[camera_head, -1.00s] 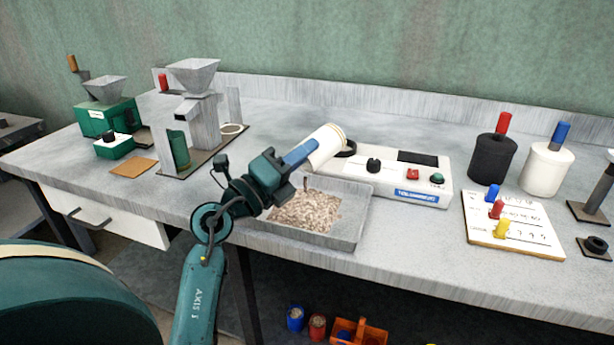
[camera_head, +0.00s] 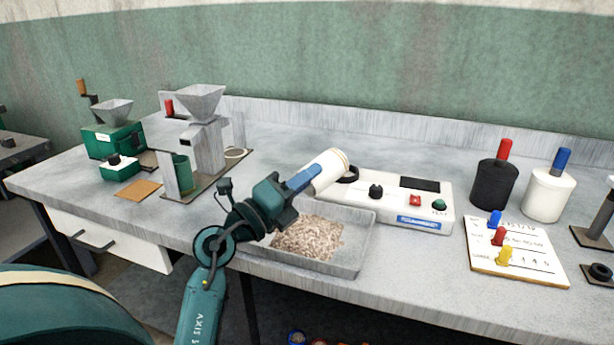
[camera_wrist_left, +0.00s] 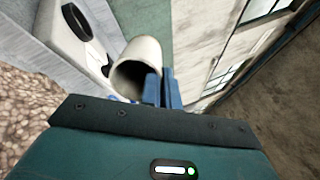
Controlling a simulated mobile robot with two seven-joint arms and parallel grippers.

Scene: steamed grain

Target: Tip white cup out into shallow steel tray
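The white cup (camera_head: 331,171) is tilted on its side above the back of the shallow steel tray (camera_head: 352,256). My left gripper (camera_head: 303,179) has its blue fingers shut on the cup's wall. In the left wrist view the cup (camera_wrist_left: 143,55) shows its open mouth with a dark inside, and I see no grain in it; the blue fingers (camera_wrist_left: 162,90) are close together at its rim. A heap of pale grain (camera_head: 308,237) lies in the tray, mostly left of its middle. My right gripper is not in view.
A white meter box (camera_head: 395,199) with knobs stands right behind the tray. A grey mill with a hopper (camera_head: 201,130) and a green grinder (camera_head: 112,140) stand to the left. Black and white canisters and a pegged board (camera_head: 516,250) are at the right. The bench's front edge runs just before the tray.

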